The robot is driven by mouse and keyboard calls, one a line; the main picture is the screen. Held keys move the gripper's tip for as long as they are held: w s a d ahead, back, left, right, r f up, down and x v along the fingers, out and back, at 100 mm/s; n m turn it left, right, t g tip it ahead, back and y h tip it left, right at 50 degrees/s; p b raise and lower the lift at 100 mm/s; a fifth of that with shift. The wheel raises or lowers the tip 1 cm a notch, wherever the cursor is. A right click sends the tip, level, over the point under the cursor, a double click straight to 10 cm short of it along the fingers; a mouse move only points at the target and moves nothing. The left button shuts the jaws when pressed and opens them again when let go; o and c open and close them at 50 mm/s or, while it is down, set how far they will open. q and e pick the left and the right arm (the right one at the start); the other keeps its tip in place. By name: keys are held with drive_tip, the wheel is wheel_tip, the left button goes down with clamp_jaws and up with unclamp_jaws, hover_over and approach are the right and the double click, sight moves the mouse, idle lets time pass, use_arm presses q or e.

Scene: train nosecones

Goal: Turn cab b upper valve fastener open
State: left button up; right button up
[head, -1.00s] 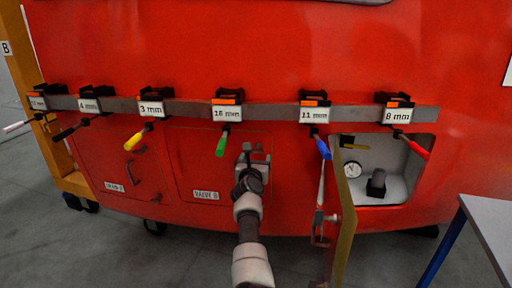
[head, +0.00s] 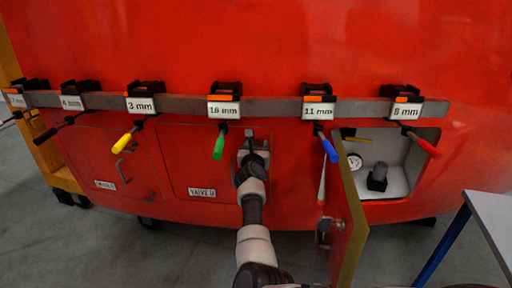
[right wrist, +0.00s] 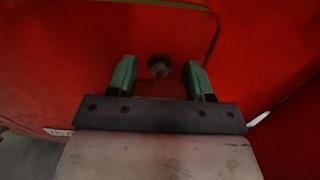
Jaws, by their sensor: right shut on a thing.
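The Valve B panel (head: 195,165) is a closed red hatch in the red train nose, with its label (head: 202,192) at the lower edge. My right gripper (head: 254,150) is at the panel's upper right corner and covers the upper fastener in the head view. In the right wrist view, the round grey fastener (right wrist: 160,66) lies between the two green fingertips of the gripper (right wrist: 158,76). The gripper is shut on the fastener, though the contact itself is hard to make out. My left gripper is not in view.
A grey rail (head: 280,108) with several labelled tool holders and coloured-handled tools runs just above the gripper. To the right, an open hatch door (head: 350,225) sticks out beside a white compartment (head: 400,177) with a gauge. A table (head: 490,215) stands at far right.

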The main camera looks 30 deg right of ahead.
drive_tip(key=shift+c, duration=0.4)
use_arm(q)
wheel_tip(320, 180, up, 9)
drive_tip(key=p, duration=0.9)
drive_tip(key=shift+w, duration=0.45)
use_arm(e)
drive_tip(key=n, duration=1.7)
drive_tip(key=shift+d+r+n, duration=0.1)
drive_tip(key=shift+n, duration=0.3)
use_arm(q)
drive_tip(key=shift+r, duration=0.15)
use_arm(e)
drive_tip(key=o, duration=0.9)
drive_tip(key=shift+o, duration=0.2)
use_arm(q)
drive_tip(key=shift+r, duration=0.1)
use_arm(e)
drive_tip(key=shift+s, duration=0.1)
